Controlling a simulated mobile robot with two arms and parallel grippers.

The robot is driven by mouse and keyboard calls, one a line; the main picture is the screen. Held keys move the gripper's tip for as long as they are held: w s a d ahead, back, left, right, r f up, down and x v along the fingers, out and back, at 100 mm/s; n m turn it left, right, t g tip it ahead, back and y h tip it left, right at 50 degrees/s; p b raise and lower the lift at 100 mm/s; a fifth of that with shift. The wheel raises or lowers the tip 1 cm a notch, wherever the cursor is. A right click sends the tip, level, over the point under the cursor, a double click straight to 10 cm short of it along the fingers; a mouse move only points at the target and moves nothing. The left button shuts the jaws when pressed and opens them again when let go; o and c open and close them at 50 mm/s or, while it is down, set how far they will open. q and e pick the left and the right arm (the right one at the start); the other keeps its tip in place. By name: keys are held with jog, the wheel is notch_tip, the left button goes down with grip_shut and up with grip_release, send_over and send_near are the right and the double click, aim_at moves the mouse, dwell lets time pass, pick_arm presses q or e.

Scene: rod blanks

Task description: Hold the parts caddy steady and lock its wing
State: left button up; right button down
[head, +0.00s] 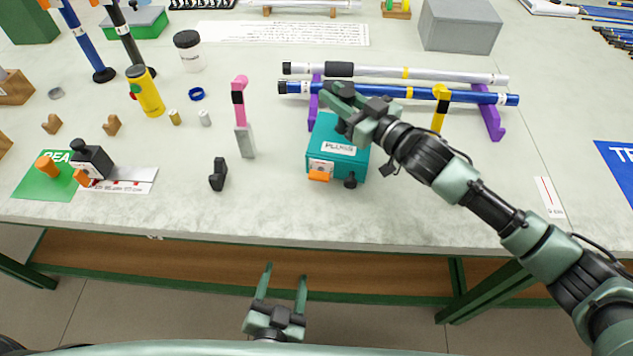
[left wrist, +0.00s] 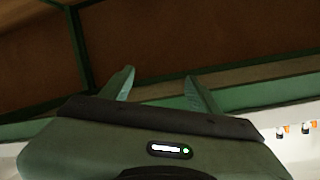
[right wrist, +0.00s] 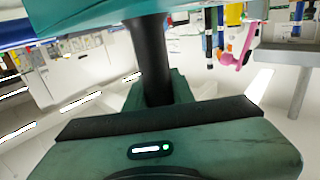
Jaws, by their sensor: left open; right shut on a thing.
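The parts caddy is a teal box (head: 324,135) labelled PLUGS, upright on the table right of centre. On its front are an orange wing (head: 319,175) and a black knob (head: 350,181). My right gripper (head: 342,103) is at the top of the caddy, shut on a black post (right wrist: 153,60) that meets the teal surface in the right wrist view; the arm hides part of the caddy's right side. My left gripper (head: 282,282) is open and empty, below and in front of the table edge, apart from the caddy. Its spread fingers (left wrist: 160,92) show in the left wrist view.
Behind the caddy, silver (head: 440,73) and blue (head: 455,96) rods lie on purple stands (head: 490,120). Left of it stand a pink-topped tool (head: 242,115) and a black clip (head: 218,175). The table front (head: 250,215) is mostly clear.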

aim_at(318, 179)
pick_arm(q)
jog(key=w+d+r+n+t, duration=0.1)
jog(key=r, duration=0.3)
jog(key=w+d+r+n+t+h, duration=0.1)
jog(key=r, duration=0.4)
jog(key=w+d+r+n+t, duration=0.1)
jog(key=r, duration=0.3)
jog(key=shift+d+r+h, duration=0.25)
jog(key=shift+r+h, duration=0.15)
jog(key=w, duration=0.4)
jog(key=w+d, duration=0.1)
jog(key=w, duration=0.3)
jog(key=w+d, duration=0.1)
jog(key=w, duration=0.3)
jog(key=shift+w+d+r, duration=0.15)
jog(key=shift+w+d, duration=0.05)
jog(key=shift+w, duration=0.05)
